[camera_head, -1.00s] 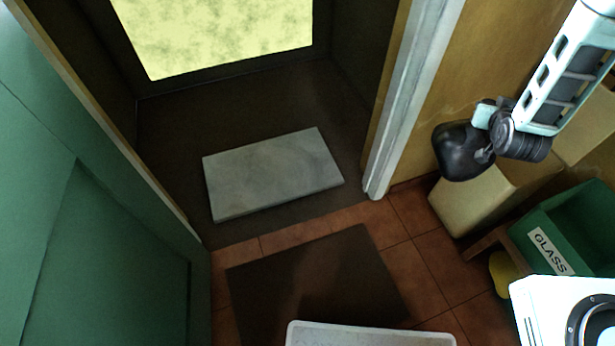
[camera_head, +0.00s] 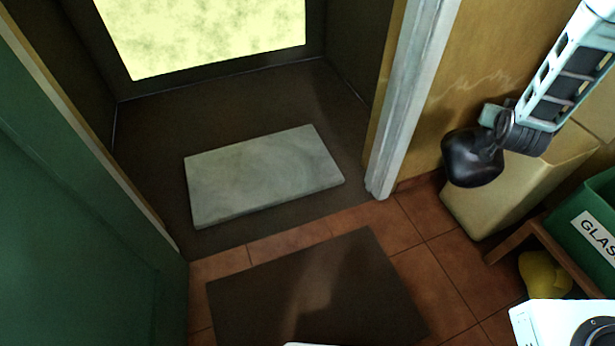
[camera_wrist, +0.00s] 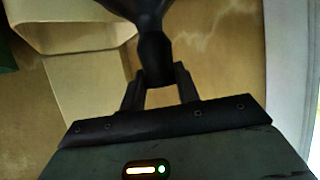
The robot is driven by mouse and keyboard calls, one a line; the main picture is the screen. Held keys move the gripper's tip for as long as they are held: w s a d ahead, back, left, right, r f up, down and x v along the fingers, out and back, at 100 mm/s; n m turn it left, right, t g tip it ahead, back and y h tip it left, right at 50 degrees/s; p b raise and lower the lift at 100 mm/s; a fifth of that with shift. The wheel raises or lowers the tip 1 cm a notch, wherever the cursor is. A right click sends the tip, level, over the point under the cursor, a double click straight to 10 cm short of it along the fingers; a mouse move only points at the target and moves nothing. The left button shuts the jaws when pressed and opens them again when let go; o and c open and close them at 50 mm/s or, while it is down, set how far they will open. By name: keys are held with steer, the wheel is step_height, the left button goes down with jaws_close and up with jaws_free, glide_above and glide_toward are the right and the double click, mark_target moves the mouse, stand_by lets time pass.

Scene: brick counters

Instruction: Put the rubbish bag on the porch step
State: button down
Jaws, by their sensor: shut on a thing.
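The rubbish bag (camera_head: 472,160) is a black, rounded bag with a narrow neck. It hangs from my gripper (camera_head: 503,128) at the right of the head view, in front of the tan wall and the cream bin. In the wrist view my gripper (camera_wrist: 160,85) has its two fingers on either side of the black bag neck (camera_wrist: 154,50); most of the bag is cut off at the top. The porch step (camera_head: 265,175) is a pale grey slab lying flat beyond the doorway, to the left of the bag and apart from it.
A white door post (camera_head: 410,100) stands between the bag and the step. A green door (camera_head: 80,200) is at the left. A dark mat (camera_head: 315,295) lies on the tiles. A cream bin (camera_head: 510,190), a green labelled crate (camera_head: 590,215) and a yellow object (camera_head: 543,272) are at the right.

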steer(key=shift+m, duration=0.3)
steer(key=f+b, duration=0.6)
steer(key=f, duration=0.1)
steer(key=f+b, duration=0.6)
steer(key=b, duration=0.1)
steer(key=w+d+f+b, duration=0.1)
steer(key=f+b, duration=0.6)
steer(key=shift+f, duration=0.35)
steer(key=shift+r, duration=0.1)
